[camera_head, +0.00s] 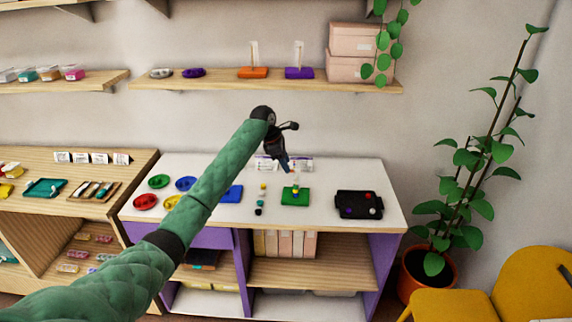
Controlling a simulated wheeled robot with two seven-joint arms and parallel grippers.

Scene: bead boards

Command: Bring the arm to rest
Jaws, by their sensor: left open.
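My left arm (205,185) in a green sleeve reaches from the lower left up over the white tabletop. Its dark gripper (286,166) is open above the back part of the table, behind the green board. The green board (296,201) lies on the table with a small stack of coloured beads (295,190) standing on it. A blue board (232,194) lies to its left, partly beside my arm. My right gripper is out of view.
Red (145,202), green (158,181) and blue (186,183) dishes sit at the table's left. A black tray (350,212) with a few beads is at the right. A wall shelf (225,86) hangs behind. A potted plant (428,270) and yellow chair (545,285) stand right.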

